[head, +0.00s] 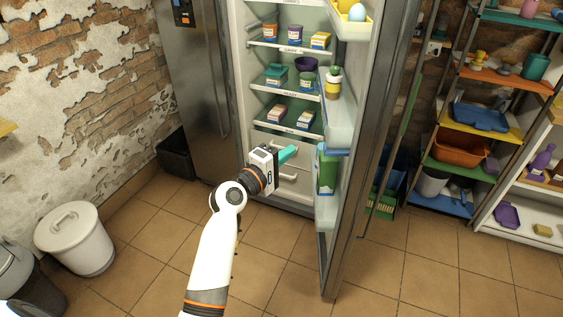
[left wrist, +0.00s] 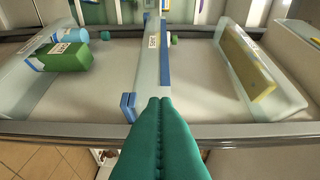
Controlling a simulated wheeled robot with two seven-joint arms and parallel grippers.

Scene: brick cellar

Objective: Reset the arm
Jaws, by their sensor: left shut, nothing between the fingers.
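My left gripper (head: 287,154) has teal fingers and reaches toward the open fridge, in front of its lower drawers (head: 288,172). In the left wrist view its fingers (left wrist: 160,110) are pressed together with nothing between them. They point at the inside of the fridge door, close to a clear bin with a blue edge (left wrist: 150,60). The fridge door (head: 352,190) stands open to the right of the gripper in the head view. My right gripper is not in view.
Fridge shelves (head: 290,90) hold several tubs and boxes. A green carton (head: 327,172) stands in the door's low bin. A white lidded bin (head: 75,238) is at the left. A rack (head: 480,130) with trays and tubs stands at the right. Tiled floor before the fridge is open.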

